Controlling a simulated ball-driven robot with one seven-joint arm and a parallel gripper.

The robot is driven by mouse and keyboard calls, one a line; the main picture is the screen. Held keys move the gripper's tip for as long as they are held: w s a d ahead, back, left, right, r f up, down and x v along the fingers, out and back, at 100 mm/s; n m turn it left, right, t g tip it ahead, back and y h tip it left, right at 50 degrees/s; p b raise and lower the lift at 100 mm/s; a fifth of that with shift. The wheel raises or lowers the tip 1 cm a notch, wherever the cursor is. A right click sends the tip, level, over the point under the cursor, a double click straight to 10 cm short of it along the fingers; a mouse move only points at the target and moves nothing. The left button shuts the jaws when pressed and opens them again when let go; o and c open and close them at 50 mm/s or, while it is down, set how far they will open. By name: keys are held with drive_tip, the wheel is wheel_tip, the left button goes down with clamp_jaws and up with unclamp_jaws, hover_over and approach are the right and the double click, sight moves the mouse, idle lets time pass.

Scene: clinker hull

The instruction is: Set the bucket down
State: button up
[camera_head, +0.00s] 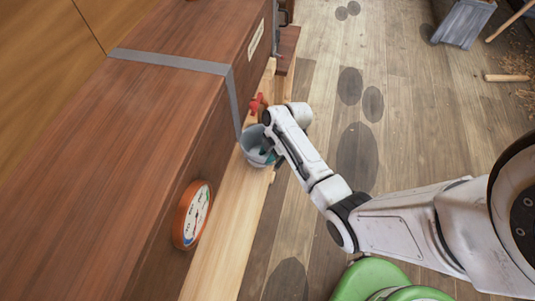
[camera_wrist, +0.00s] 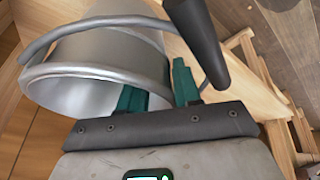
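The bucket (camera_head: 253,158) is grey and shows its open top in the head view, beside the wooden cabinet and over a pale plank. I cannot tell whether it touches the plank. In the wrist view, the metal bucket (camera_wrist: 95,75) fills the upper left, with its curved handle and a dark cylindrical grip (camera_wrist: 197,42). My gripper (camera_wrist: 160,88) has two teal fingers with a gap between them. The left finger lies before the bucket's opening, the right one beside its wall. Contact with the rim is unclear. The arm partly covers the bucket in the head view.
A red valve-like object (camera_head: 258,103) is just behind the bucket. The pale plank (camera_head: 228,238) runs along the cabinet. The wooden floor (camera_head: 400,110) at right is mostly clear; a grey box (camera_head: 463,24) stands far right.

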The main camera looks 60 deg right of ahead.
drive_tip(key=v, duration=1.2)
drive_tip(key=s+a+m+g+h, duration=0.1)
drive_tip(key=s+a+m, duration=0.5)
drive_tip(key=a, duration=0.5)
drive_tip(key=s+a+r+m+g+h, duration=0.1)
drive_tip(key=s+a+r+m+h, duration=0.1)
drive_tip(key=s+a+m, duration=0.3)
drive_tip(key=shift+s+r+m+h, duration=0.3)
drive_tip(key=shift+s+r+m, duration=0.35)
drive_tip(key=shift+s+m, duration=1.25)
drive_tip(key=shift+s+n, duration=0.4)
